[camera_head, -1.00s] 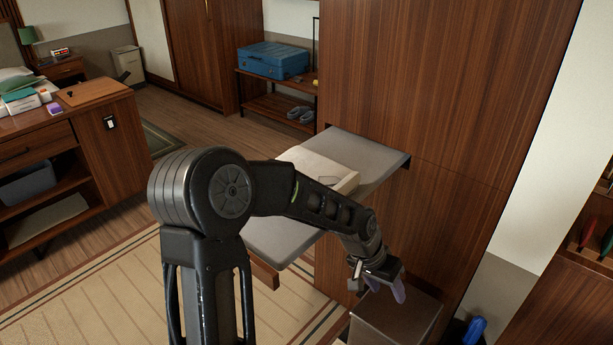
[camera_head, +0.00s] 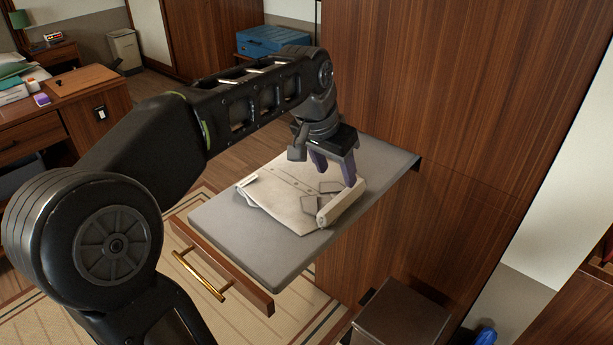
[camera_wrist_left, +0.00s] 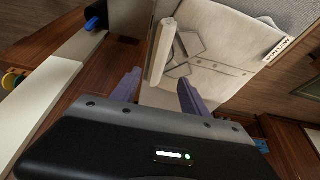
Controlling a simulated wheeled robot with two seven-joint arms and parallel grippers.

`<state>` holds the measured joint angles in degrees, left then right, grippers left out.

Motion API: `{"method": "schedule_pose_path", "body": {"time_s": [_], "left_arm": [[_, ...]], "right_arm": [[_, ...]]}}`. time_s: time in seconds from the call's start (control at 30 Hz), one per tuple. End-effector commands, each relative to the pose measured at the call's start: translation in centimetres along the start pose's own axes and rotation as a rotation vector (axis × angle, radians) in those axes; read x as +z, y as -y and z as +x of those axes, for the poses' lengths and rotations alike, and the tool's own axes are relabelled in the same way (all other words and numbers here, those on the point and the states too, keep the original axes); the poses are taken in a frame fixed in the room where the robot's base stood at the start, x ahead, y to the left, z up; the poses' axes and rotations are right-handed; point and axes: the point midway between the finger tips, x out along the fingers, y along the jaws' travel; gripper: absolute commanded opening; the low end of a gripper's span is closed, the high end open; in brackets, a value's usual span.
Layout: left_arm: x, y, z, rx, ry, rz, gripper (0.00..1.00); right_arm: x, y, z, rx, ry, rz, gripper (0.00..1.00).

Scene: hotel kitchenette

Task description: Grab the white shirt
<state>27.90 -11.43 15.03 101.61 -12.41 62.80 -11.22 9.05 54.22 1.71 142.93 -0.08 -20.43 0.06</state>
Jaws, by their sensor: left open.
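The white shirt (camera_head: 280,193) lies folded flat on a grey pull-out board (camera_head: 230,225). It has a rolled edge at the near right and grey pocket-like patches. My left gripper (camera_head: 334,178) is open above the shirt's right part, near the rolled edge. In the left wrist view the shirt (camera_wrist_left: 215,60) lies beyond the open fingers (camera_wrist_left: 160,92), with the rolled edge between them in the picture. Nothing is held. I cannot tell whether the fingertips touch the cloth. My right gripper is not in view.
The board juts out from a tall wooden cabinet (camera_head: 450,90), with a brass-handled drawer front (camera_head: 215,275) below. A dark metal bin or box (camera_head: 400,320) stands at the lower right. A wooden desk (camera_head: 60,130) is at the left.

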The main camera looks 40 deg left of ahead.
Motion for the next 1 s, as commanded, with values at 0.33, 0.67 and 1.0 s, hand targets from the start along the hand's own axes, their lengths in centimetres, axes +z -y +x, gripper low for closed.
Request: {"method": "schedule_pose_path", "body": {"time_s": [0.33, 0.67, 1.0], "left_arm": [[0.1, 0.0, 0.4, 0.002, 0.003, 0.000, 0.53], [0.0, -0.1, 2.7, 0.002, 0.001, -0.001, 0.53], [0.0, -0.2, 3.7, 0.002, 0.003, -0.001, 0.53]], "right_arm": [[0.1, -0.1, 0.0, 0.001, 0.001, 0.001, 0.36], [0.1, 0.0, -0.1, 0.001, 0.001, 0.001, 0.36], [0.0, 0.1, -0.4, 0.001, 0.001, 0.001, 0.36]]}}
